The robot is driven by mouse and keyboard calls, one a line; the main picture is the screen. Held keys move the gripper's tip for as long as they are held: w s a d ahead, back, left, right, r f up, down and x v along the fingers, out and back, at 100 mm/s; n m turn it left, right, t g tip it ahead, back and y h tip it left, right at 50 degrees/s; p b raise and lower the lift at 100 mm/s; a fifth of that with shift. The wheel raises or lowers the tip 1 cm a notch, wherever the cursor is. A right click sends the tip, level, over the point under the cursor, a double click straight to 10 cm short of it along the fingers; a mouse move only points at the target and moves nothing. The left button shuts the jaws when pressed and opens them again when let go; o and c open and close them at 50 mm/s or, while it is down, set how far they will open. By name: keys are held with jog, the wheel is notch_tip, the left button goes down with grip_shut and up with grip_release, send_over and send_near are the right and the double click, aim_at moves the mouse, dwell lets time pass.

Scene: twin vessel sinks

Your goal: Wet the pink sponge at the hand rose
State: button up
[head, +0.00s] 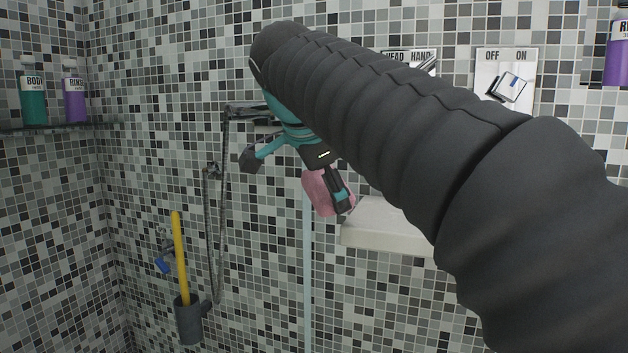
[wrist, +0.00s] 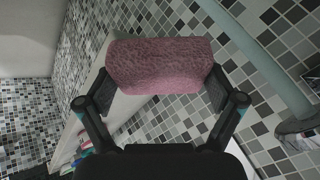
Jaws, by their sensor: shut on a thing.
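The pink sponge (head: 316,192) is clamped between the fingers of my gripper (head: 338,190), in front of the tiled wall. In the wrist view the sponge (wrist: 160,66) spans both fingertips of my gripper (wrist: 157,90). A pale blue vertical band (head: 307,275), which looks like falling water, runs down below the sponge's left side. A pale band (wrist: 262,55) also crosses the wrist view's upper right, apart from the sponge in that picture. I cannot tell whether the sponge touches it. The hand rose's head is not clear behind my arm; its hose (head: 220,250) hangs at left.
A white ledge (head: 385,238) juts out just right of the sponge. The HEAD/HAND plate (head: 420,57) is partly covered by my arm. The OFF/ON plate (head: 488,70) has a lever. A yellow-handled brush (head: 180,260) stands in a dark holder. Bottles (head: 33,98) line the left shelf.

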jog(key=s+d+r+p, duration=0.1)
jog(key=s+r, duration=0.3)
jog(key=shift+s, duration=0.4)
jog(key=shift+d, duration=0.1)
dwell(0.4)
